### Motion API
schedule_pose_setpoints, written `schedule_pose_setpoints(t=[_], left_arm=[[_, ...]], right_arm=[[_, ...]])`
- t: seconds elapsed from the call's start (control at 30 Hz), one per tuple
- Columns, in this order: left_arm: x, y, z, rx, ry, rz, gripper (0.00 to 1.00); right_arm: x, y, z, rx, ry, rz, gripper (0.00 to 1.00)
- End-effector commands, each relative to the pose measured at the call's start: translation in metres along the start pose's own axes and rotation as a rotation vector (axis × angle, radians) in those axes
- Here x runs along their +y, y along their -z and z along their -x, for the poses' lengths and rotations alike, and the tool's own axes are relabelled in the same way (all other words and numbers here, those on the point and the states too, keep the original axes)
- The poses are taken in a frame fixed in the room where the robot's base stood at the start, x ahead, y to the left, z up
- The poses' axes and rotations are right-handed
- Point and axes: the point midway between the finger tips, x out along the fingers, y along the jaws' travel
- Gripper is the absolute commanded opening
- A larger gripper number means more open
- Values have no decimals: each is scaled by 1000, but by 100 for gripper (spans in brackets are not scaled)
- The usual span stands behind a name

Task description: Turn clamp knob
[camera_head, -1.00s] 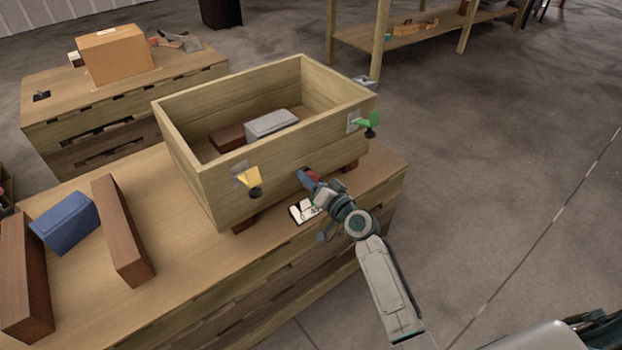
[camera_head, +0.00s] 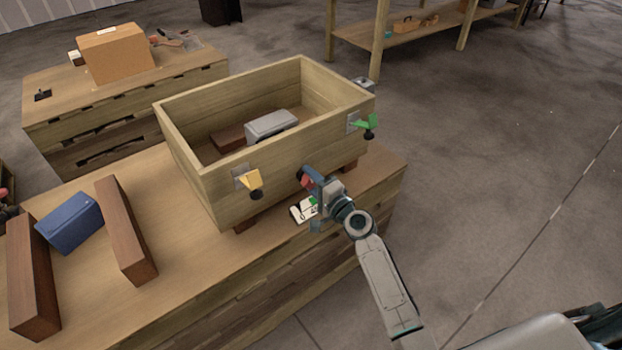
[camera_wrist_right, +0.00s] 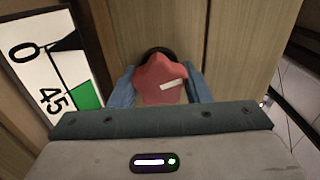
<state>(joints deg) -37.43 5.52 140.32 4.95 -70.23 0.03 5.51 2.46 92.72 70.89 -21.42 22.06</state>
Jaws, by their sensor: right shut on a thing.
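A red knob (camera_wrist_right: 163,80) with a white mark sits on the front wall of the wooden crate (camera_head: 215,188). In the head view the red knob (camera_head: 305,181) is mostly covered by my right gripper (camera_head: 311,177). In the right wrist view the blue fingers (camera_wrist_right: 162,90) are shut on the knob, one at each side. The white mark is tilted slightly from level. A white card (camera_head: 303,211) with a dial scale lies below the knob; in the wrist view the card (camera_wrist_right: 38,62) shows 0, 45, a black wedge and a green sector. My left gripper is not in view.
A grey block (camera_head: 271,124) lies inside the crate. A blue box (camera_head: 69,223) and brown bars lie at left. The floor at right is clear.

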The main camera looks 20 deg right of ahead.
Motion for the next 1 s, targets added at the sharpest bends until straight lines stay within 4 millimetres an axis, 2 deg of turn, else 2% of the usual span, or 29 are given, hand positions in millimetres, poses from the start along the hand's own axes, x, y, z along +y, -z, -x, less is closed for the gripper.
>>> schedule_pose_setpoints(t=[0.3, 0.7, 0.73, 0.8, 1.0], left_arm=[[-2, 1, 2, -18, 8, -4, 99], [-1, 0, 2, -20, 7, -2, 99], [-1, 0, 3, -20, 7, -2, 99], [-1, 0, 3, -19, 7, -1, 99], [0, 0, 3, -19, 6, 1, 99]], right_arm=[[1, 0, 0, 1, -2, -66, 20], [2, 0, 0, 1, -2, -70, 20], [2, 0, 0, 1, -2, -70, 49], [2, 0, 0, 1, -2, -70, 63], [1, 0, 0, 1, -1, -69, 65]])
